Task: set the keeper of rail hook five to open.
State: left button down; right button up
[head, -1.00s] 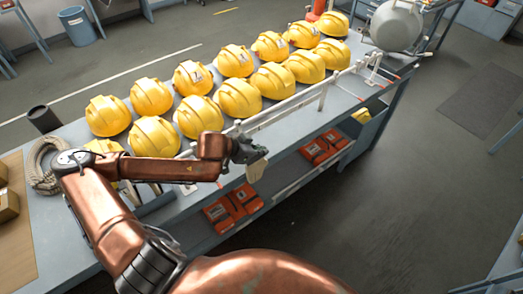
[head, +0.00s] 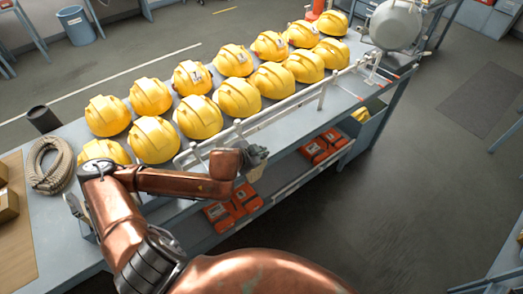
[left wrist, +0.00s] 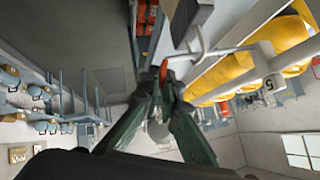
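The white rail (head: 262,118) runs along the bench's front edge, with posts and hooks. In the left wrist view a label reading 5 (left wrist: 268,84) sits on the rail, and a pale hook wire (left wrist: 204,47) stands out nearby. A small red part (left wrist: 163,70) shows at my left fingertips; I cannot tell whether it is the hook's keeper or whether they touch it. My left gripper (head: 256,162) is in front of the rail; its fingertips (left wrist: 164,84) are nearly together. The keeper's setting cannot be made out. My right gripper is out of view.
Two rows of yellow helmets (head: 238,98) stand on the bench behind the rail. Orange boxes (head: 232,208) lie on the lower shelf. A coiled rope (head: 48,165) and dark cup (head: 43,119) are at left, a grey tank (head: 396,25) at far right.

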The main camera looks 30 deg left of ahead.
pick_arm(q)
jog(key=shift+s+d+f+m+t+y+b, duration=0.1)
jog(key=shift+d+f+m+t+y+b, duration=0.35)
jog(key=shift+m+t+y, duration=0.7)
jog(key=shift+s+d+f+m+t+y+b, duration=0.15)
jog(key=shift+f+m+t+y+b, duration=0.45)
jog(key=shift+m+t+y, duration=0.5)
jog(key=shift+s+d+f+m+t+y+b, duration=0.1)
jog(key=shift+d+f+m+t+y+b, duration=0.25)
jog(key=shift+m+t+y+b, duration=0.75)
jog(key=shift+g+y+p, duration=0.25)
jog(key=shift+p, duration=0.1)
jog(key=c, duration=2.2)
grip_release()
jog(key=shift+a, duration=0.1)
jog(key=shift+o, duration=0.2)
